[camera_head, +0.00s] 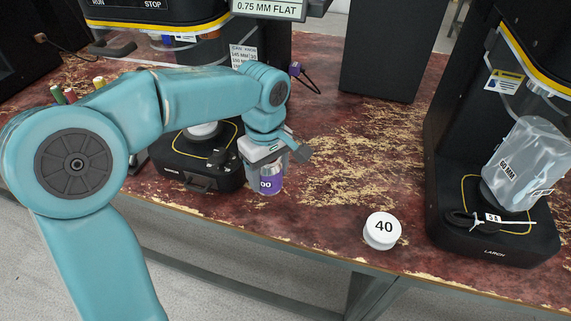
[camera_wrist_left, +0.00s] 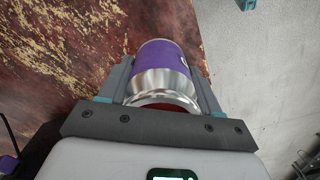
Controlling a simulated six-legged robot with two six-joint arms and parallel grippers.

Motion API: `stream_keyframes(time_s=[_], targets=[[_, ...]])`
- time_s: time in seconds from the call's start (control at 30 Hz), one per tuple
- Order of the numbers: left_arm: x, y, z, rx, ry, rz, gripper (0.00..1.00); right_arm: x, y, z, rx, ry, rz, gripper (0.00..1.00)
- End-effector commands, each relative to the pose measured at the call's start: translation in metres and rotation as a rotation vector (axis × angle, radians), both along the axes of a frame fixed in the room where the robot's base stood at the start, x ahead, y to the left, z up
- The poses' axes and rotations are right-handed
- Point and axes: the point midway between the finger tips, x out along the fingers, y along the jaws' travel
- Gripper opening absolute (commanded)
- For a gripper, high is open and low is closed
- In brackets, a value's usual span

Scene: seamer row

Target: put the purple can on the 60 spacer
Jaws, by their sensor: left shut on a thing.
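My left gripper (camera_head: 266,165) is shut on the purple can (camera_head: 270,183), a silver can with a purple band. It holds the can near the table's front edge, by the left machine. In the left wrist view the can (camera_wrist_left: 165,58) lies between the two fingers, its silver end towards the camera. A white round spacer marked 40 (camera_head: 382,231) stands on the table right of the can. A white round piece (camera_head: 203,131) shows on the left machine, partly hidden by my arm; no number is readable on it. My right gripper is not in view.
A black machine (camera_head: 490,235) stands at the right, with a clear bag (camera_head: 527,160) and a tagged tie over its base. The left machine's black base (camera_head: 190,168) is behind my arm.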

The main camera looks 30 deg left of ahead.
Motion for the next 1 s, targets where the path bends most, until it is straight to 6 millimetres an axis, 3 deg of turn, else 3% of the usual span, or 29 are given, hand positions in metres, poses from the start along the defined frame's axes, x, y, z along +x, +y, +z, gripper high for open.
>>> stream_keyframes(time_s=[0.1,0.27,0.5,0.8,1.0], targets=[[0.000,0.000,0.010,-0.001,-0.002,0.000,0.34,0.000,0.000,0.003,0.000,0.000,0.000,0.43],[0.000,-0.004,0.009,0.000,0.002,-0.010,0.34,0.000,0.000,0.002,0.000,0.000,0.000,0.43],[0.013,-0.034,-0.005,0.002,0.031,-0.098,0.34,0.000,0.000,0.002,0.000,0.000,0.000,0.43],[0.033,-0.064,-0.019,-0.002,0.034,-0.486,0.34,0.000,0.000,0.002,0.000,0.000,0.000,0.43],[0.044,-0.075,-0.023,-0.004,0.023,-0.788,0.34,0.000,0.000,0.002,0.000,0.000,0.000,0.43]])
